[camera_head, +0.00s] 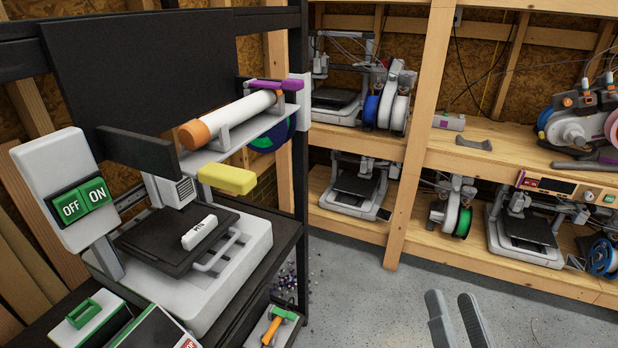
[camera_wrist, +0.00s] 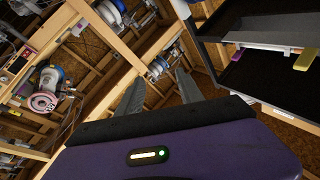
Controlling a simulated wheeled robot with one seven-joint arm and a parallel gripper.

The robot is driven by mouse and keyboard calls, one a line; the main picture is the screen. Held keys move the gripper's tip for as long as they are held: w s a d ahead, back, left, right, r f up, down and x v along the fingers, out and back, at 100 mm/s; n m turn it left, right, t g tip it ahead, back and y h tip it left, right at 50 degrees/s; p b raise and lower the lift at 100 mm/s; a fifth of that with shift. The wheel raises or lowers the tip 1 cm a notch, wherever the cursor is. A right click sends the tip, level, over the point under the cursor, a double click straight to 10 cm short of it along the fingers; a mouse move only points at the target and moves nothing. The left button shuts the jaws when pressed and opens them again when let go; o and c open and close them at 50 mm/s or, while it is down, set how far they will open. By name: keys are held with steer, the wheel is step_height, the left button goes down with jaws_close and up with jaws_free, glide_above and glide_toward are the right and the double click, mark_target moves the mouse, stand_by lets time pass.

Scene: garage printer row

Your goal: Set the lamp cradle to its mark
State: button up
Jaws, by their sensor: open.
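What I take to be the lamp cradle (camera_head: 222,150) is a pale grey carriage holding a white tube (camera_head: 235,118) with orange ends. It sits above the printer on the left. A yellow block (camera_head: 227,179) sticks out at its near end, and a purple piece (camera_head: 275,85) sits by its far end. In the wrist view a yellow piece (camera_wrist: 305,59) and a purple piece (camera_wrist: 238,53) show at upper right. I cannot make out a clear mark. My gripper (camera_head: 456,312) is open and empty, low and right of the cradle; its fingers also show in the wrist view (camera_wrist: 160,92).
A panel with green OFF and ON switches (camera_head: 82,202) stands left of the printer (camera_head: 225,270). A white labelled piece (camera_head: 199,232) lies on its black bed. Wooden shelves (camera_head: 500,142) with several printers and spools line the back. Bare floor (camera_head: 400,290) lies between.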

mark_target(251, 187)
steer(key=w+a+r+n+g+y+b, duration=0.1)
steer(key=w+a+r+n+y, duration=0.2)
steer(key=a+r+y, duration=0.3)
steer(key=w+a+r+n+g+y, duration=0.1)
steer(key=w+a+r+n+y, duration=0.3)
steer(key=r, duration=0.4)
steer(key=s+a+n+g+y, duration=0.2)
steer(key=a+n+g+y, duration=0.1)
steer(key=s+a+r+n+g+y, duration=0.1)
steer(key=s+a+n+g+y, duration=0.2)
steer(key=g, duration=0.1)
steer(key=s+a+r+n+g+y, duration=0.1)
steer(key=s+a+n+g+y, duration=0.1)
steer(key=a+n+g+y, duration=0.1)
steer(key=shift+s+a+r+n+g, duration=0.1)
steer(key=shift+s+r+n+g, duration=0.05)
steer(key=shift+s+n+g, duration=0.25)
steer(key=shift+s+a+n, duration=0.2)
steer(key=shift+a+n, duration=0.05)
steer(key=shift+n, duration=0.05)
steer(key=shift+g, duration=0.3)
steer(key=p+x, duration=0.2)
steer(key=x, duration=0.4)
steer(key=shift+w+a+p, duration=0.1)
steer(key=shift+a+p, duration=0.05)
steer(key=shift+p, duration=0.15)
steer(key=shift+w+a+r, duration=0.1)
steer(key=shift+w+a, duration=0.15)
steer(key=shift+a, duration=0.3)
jaws_close()
